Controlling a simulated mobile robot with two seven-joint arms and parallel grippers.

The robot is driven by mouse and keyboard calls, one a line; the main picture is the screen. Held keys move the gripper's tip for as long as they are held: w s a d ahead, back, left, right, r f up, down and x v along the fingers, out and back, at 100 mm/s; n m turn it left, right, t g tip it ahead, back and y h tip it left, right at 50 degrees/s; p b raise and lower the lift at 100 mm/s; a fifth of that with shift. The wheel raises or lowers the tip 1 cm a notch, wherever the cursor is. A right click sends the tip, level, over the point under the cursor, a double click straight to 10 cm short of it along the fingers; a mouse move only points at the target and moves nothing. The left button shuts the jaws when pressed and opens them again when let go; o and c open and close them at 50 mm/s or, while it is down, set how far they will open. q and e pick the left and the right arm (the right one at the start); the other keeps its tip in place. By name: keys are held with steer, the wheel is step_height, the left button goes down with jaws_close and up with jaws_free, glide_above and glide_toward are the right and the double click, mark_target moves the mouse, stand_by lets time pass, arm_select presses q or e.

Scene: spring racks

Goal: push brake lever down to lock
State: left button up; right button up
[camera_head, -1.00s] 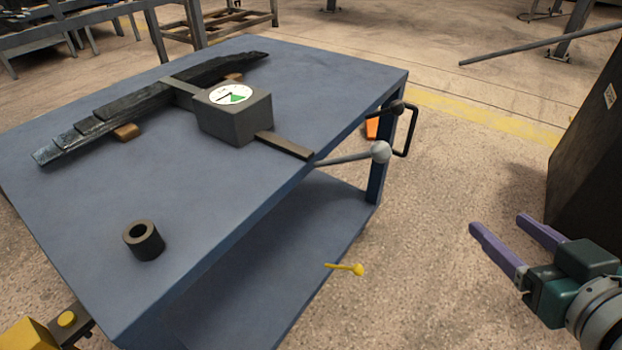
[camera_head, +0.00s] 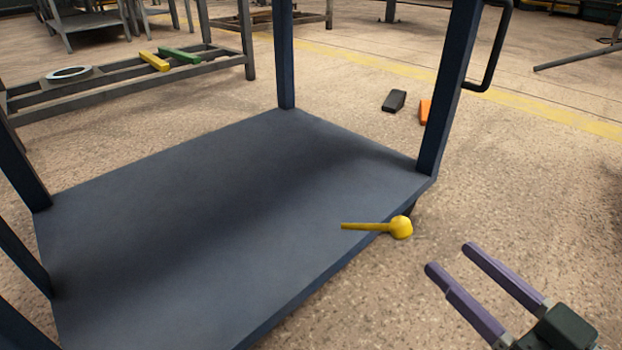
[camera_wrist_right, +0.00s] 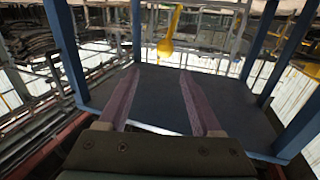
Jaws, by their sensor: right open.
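The brake lever (camera_head: 368,227) is a yellow bar with a round knob at its right end. It lies about level at the near right edge of the cart's lower shelf (camera_head: 200,210). It also shows in the right wrist view (camera_wrist_right: 168,38), beyond the fingertips. My right gripper (camera_head: 449,258) is open and empty, its two purple fingers pointing up and left. Its fingertips are to the right of the knob and slightly lower in the picture, apart from it. My left gripper is out of view.
Dark blue posts (camera_head: 450,100) rise from the shelf corners, with a black handle (camera_head: 490,55) on the right one. A black piece (camera_head: 394,101) and an orange piece (camera_head: 425,112) are on the floor behind. The shelf is bare.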

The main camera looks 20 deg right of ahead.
mark_target(401, 224)
steer(key=shift+y, duration=0.4)
steer(key=w+b, duration=0.1)
steer(key=w, duration=0.2)
steer(key=w+a+f+b, duration=0.1)
steer(key=w+b, duration=0.1)
steer(key=w, duration=0.1)
steer(key=w+a+b, duration=0.1)
steer(key=w, duration=0.3)
steer(key=shift+f, duration=0.3)
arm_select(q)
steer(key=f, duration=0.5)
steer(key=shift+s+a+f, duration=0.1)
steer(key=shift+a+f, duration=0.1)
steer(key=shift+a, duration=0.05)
arm_select(e)
steer(key=shift+d, duration=0.1)
steer(key=c, duration=0.9)
jaws_close()
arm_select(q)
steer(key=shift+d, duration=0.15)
